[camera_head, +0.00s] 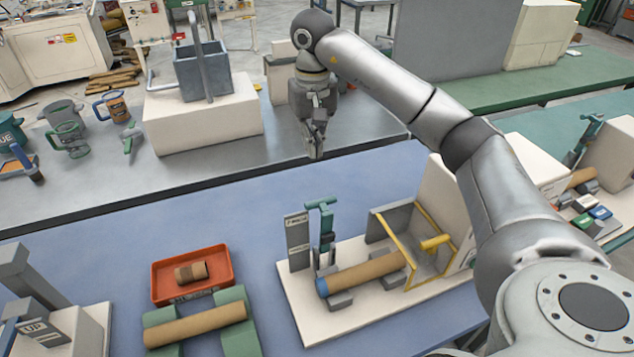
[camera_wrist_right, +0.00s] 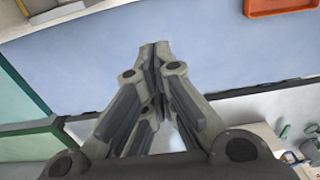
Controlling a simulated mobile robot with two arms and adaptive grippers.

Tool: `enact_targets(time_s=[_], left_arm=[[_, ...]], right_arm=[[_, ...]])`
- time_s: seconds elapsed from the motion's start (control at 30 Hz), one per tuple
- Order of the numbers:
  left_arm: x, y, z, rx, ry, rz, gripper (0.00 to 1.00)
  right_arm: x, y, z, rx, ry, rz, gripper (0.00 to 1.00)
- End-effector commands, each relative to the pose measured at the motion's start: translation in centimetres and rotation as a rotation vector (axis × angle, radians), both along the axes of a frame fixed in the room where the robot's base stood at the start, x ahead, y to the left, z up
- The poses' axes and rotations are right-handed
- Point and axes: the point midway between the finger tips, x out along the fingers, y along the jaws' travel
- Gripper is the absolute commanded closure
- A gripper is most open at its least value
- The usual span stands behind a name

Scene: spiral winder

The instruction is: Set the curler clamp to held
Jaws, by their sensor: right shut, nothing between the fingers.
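The winder fixture is a white board (camera_head: 375,318) on the blue table. At its left end a green T-shaped clamp handle (camera_head: 326,217) stands upright beside a grey plate (camera_head: 297,240) with small lettering that I cannot read. A brown tube (camera_head: 367,272) with a blue end lies to the right of the handle on grey supports. My right gripper (camera_head: 317,152) points down behind the handle, above the far edge of the blue table. It is shut and empty, apart from the handle. Its closed fingers also show in the wrist view (camera_wrist_right: 155,48). My left gripper is not in view.
A yellow-framed guard (camera_head: 385,240) and a white block stand at the fixture's right. An orange tray (camera_head: 226,265) and a tube on green cradles (camera_head: 235,313) lie left. A grey bin (camera_head: 202,73) on a white block stands behind.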

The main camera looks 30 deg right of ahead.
Motion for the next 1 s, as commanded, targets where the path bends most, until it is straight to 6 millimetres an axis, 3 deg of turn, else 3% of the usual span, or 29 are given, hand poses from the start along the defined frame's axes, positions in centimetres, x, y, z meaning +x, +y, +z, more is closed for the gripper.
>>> enact_targets(time_s=[0.1, 0.27, 0.47, 0.63, 0.7, 1.0], left_arm=[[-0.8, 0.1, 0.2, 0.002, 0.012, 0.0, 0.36], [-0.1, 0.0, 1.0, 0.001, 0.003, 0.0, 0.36], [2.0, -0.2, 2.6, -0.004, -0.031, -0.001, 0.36], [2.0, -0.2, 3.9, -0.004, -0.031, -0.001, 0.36], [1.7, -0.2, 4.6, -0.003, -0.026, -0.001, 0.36], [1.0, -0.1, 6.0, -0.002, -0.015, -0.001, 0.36]], right_arm=[[0.0, 0.0, -0.6, 0.0, 0.003, 0.0, 1.0], [0.0, 0.0, -2.6, -0.001, 0.006, 0.0, 1.0], [0.1, 0.0, -6.6, 0.001, 0.007, 0.0, 1.0], [0.2, 0.0, -10.2, 0.0, 0.006, 0.0, 1.0], [-0.8, 0.2, -9.3, -0.001, 0.0, 0.003, 1.0], [-3.2, 0.8, -8.8, -0.001, 0.001, 0.001, 1.0]])
